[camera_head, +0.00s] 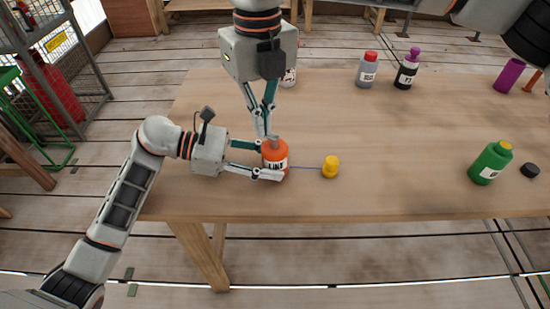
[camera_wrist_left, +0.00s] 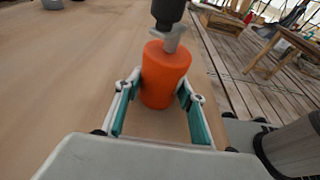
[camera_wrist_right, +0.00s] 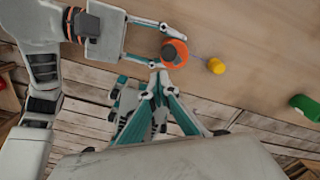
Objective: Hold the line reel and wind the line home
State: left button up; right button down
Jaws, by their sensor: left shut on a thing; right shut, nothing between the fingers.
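A thin blue line (camera_head: 305,168) runs right from the reel to a yellow weight (camera_head: 331,167) on the table. My right gripper (camera_head: 264,134) points down, shut and empty, close by the reel's top; whether it touches the crank is unclear.
A green bottle (camera_head: 490,164) and a black disc (camera_head: 530,170) stand at the right. A grey bottle (camera_head: 366,71), a dark bottle (camera_head: 406,73) and a purple cylinder (camera_head: 509,75) are at the back. The wooden table (camera_head: 400,130) is clear around the middle.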

aim_at(263, 147)
pick_arm(q)
jog(key=shift+f, duration=0.1)
pick_arm(e)
jog(key=shift+f, duration=0.15)
jog(key=shift+f, duration=1.35)
jog(key=shift+w, duration=0.2)
jog(key=shift+w, duration=0.4)
jog(key=shift+w+a, duration=0.1)
jog(key=shift+w, duration=1.35)
dwell(0.9)
